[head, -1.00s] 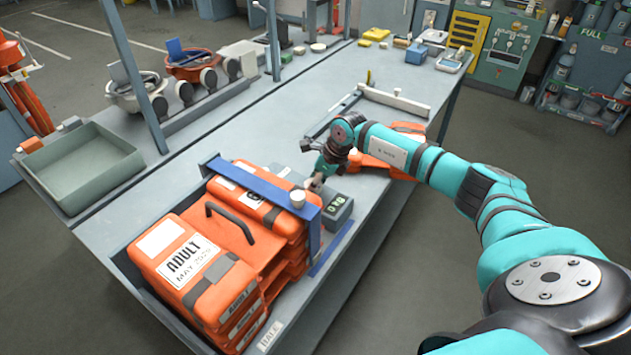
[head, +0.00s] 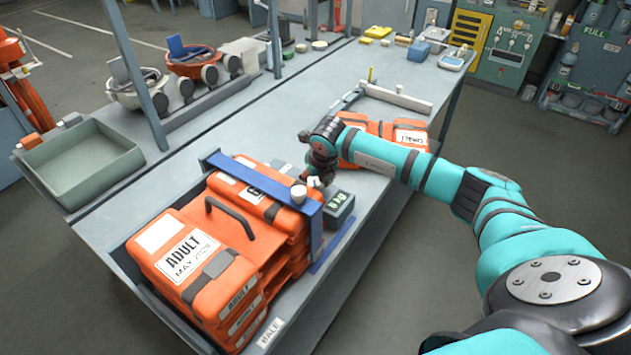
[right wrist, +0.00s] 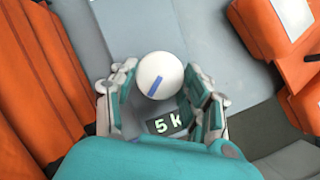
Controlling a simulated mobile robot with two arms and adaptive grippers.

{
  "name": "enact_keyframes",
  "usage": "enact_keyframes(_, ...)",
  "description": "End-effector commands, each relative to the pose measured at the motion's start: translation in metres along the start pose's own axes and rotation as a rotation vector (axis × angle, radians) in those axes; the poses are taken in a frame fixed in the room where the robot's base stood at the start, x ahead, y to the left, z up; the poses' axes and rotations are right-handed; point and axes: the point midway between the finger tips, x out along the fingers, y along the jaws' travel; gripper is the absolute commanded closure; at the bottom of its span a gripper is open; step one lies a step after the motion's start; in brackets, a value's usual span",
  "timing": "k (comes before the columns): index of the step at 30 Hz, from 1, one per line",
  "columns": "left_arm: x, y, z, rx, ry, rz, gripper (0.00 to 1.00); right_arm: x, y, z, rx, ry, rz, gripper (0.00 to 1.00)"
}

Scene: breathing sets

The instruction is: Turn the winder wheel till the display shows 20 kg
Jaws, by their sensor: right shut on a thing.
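The winder wheel (right wrist: 159,75) is a round white knob with a blue mark in the right wrist view. My right gripper (right wrist: 160,92) is shut on it, with a finger on each side. In the head view my right gripper (head: 318,180) is low over the bench beside the orange stack and hides most of the wheel. The display (right wrist: 163,122) reads "5 k" in pale green; the fingers crowd its ends, so I cannot tell if more characters are hidden. In the head view the dark display box (head: 339,205) is too small to read. My left gripper is not in view.
A stack of orange ADULT cases (head: 190,255) stands left of the gripper, under a blue bar (head: 262,183) with a white knob (head: 299,193). More orange cases (head: 408,133) lie behind my right forearm. A grey-green tray (head: 80,165) is at left.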

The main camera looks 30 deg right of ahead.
Motion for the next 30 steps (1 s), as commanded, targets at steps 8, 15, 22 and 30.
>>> enact_keyframes(8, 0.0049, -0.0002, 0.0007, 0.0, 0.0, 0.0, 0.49, -0.0008, 0.0008, 0.0013, 0.069, -0.002, -0.027, 0.85)
enact_keyframes(15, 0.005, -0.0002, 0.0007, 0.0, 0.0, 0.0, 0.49, -0.0012, 0.0007, 0.0014, 0.079, -0.002, -0.031, 0.85)
enact_keyframes(22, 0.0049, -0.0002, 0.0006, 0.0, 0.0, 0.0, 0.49, -0.0012, 0.0007, 0.0014, 0.078, -0.002, -0.031, 0.85)
enact_keyframes(30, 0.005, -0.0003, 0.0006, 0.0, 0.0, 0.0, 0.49, -0.0007, 0.0007, 0.0007, 0.077, 0.0, -0.031, 0.29)
